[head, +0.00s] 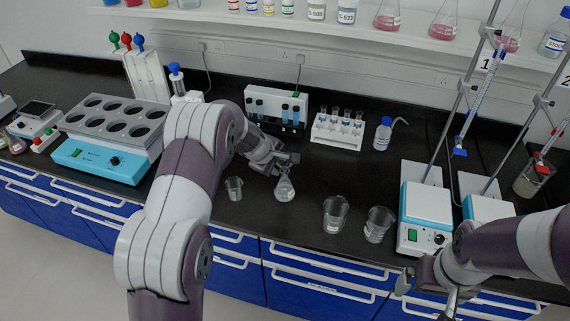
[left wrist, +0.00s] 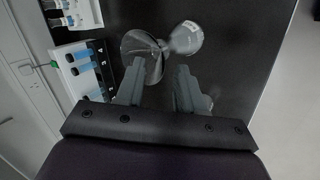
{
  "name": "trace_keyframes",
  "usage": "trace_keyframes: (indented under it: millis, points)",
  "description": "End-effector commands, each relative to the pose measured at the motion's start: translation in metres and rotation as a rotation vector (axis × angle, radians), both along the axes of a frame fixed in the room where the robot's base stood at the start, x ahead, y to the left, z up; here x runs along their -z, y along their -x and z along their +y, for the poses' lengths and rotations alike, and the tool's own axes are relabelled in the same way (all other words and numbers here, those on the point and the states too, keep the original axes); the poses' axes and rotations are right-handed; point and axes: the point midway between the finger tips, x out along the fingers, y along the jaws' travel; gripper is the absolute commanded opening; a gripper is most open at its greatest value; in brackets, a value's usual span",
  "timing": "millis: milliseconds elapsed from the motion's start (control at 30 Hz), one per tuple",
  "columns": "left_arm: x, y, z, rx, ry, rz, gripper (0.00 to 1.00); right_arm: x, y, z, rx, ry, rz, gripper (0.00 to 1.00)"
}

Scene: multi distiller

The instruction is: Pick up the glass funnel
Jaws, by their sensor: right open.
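The clear glass funnel (left wrist: 140,46) shows in the left wrist view as a flared cone, its narrow end meeting a round-bodied glass flask (left wrist: 187,38). In the head view the flask (head: 284,190) stands on the black bench, and the funnel above it is mostly lost behind my left gripper (head: 288,162). My right gripper (head: 427,292) is open and empty at the bench's front edge, lower right.
A small beaker (head: 234,188) stands left of the flask; two larger beakers (head: 335,214) (head: 378,224) stand right. Behind are a tube rack (head: 338,132) and a wash bottle (head: 383,134). A water bath (head: 110,150) is at left, a stirrer (head: 424,215) at right.

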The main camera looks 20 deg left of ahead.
Motion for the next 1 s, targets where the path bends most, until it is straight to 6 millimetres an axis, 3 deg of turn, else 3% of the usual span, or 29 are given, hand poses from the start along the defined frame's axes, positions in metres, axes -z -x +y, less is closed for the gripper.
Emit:
trace_keyframes:
  millis: [167,367,500,1000]
  points:
    - [0.020,-0.012,-0.005,0.002,-0.001,0.000,0.37,-0.007,0.000,0.000,0.000,0.000,-0.001,1.00]
    - [0.022,-0.013,-0.005,0.002,-0.001,-0.001,0.37,-0.007,0.000,0.000,0.000,0.000,-0.001,1.00]
    - [0.022,-0.013,-0.005,0.002,-0.001,-0.001,0.00,-0.006,0.000,0.000,-0.001,0.000,-0.001,1.00]
    - [0.024,-0.012,-0.005,0.002,-0.001,0.002,0.00,-0.006,0.000,0.000,-0.001,0.000,-0.001,1.00]
